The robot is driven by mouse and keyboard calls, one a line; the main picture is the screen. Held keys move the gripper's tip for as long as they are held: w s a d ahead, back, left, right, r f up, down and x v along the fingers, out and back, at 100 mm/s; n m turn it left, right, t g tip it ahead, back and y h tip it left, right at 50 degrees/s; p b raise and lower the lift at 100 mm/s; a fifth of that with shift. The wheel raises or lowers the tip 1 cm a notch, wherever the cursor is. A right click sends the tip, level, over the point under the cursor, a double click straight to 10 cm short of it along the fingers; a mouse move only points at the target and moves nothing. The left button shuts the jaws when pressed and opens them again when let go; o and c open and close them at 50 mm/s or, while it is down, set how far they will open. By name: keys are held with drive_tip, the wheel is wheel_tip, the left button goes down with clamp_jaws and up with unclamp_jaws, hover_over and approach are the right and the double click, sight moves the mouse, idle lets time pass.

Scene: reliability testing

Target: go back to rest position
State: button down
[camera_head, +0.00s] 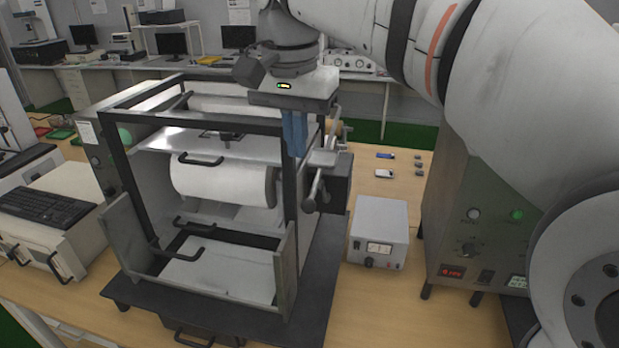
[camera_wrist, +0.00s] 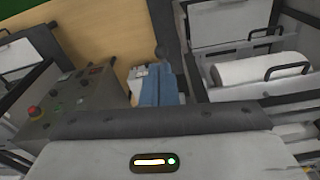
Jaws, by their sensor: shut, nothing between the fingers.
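In the wrist view the blue fingers (camera_wrist: 158,88) show beyond the wrist housing, closed side by side. The machine (camera_head: 205,130) stands open at the front, with a white cylinder (camera_head: 222,185) and black handles inside. I cannot tell whether the fingers touch the frame. My arm reaches in from the upper right of the head view.
A grey power box (camera_head: 378,232) stands right of the machine. A larger control cabinet (camera_head: 470,235) is further right, close under my arm. Small parts (camera_head: 385,174) lie on the wooden table behind the box. A keyboard (camera_head: 46,205) sits on a unit at the left.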

drive_tip(key=s+d+f+n+t, duration=0.1)
drive_tip(key=s+d+f, duration=0.4)
drive_tip(key=d+f, duration=0.5)
drive_tip(key=s+d+f+n+t, duration=0.1)
drive_tip(key=s+d+f, duration=0.4)
drive_tip(key=d+f, duration=0.6)
drive_tip(key=shift+s+d+f+n, duration=0.25)
drive_tip(key=shift+f+n, duration=0.35)
drive_tip(key=shift+f, duration=0.35)
